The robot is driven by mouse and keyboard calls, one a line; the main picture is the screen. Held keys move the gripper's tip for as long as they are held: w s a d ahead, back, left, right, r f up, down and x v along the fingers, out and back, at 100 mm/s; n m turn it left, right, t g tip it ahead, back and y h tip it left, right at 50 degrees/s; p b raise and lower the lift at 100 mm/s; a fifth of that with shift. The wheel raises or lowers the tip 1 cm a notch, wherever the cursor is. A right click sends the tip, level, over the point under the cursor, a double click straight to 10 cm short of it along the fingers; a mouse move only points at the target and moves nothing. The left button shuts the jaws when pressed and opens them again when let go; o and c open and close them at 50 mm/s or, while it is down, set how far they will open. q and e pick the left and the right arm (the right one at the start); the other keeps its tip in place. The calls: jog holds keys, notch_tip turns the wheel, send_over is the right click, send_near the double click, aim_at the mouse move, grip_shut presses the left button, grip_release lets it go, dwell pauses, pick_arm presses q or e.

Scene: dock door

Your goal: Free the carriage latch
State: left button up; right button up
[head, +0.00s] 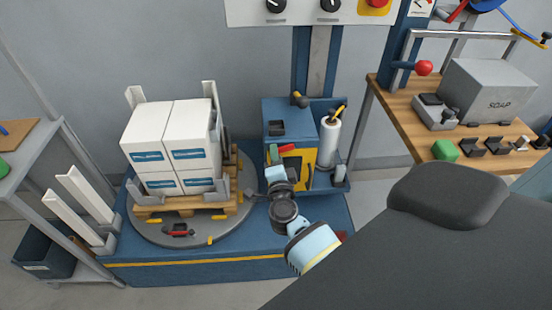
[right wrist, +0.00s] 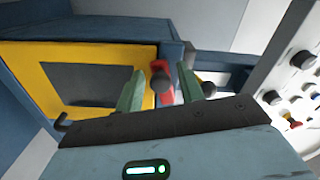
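The blue wrapper carriage (head: 290,112) stands on the mast behind the turntable, with a yellow-framed dark panel on its front. A small red part with a dark round knob (right wrist: 160,80), which looks like the latch, sits beside the yellow frame (right wrist: 100,112); its red part (head: 287,148) shows in the head view. My right gripper (head: 272,153) is at the carriage front. In the right wrist view its two green fingers (right wrist: 160,88) stand apart, with the knob appearing between them and gaps on both sides. Contact cannot be told. My left gripper is not in view.
White boxes (head: 170,140) stand on a pallet on the grey turntable (head: 165,230), left of my right arm. A white film roll (head: 328,138) stands right of the carriage. A control panel (head: 310,10) is above. A wooden bench (head: 400,100) is at the right.

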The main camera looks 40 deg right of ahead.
grip_shut()
jog(key=shift+w+r+m+p, duration=0.1)
jog(key=shift+r+m+p, duration=0.35)
jog(key=shift+m, duration=0.55)
jog(key=shift+r+m, duration=0.3)
jog(key=shift+m, duration=0.4)
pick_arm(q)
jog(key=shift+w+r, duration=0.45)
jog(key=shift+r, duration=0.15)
pick_arm(e)
grip_release()
jog(key=shift+a, duration=0.1)
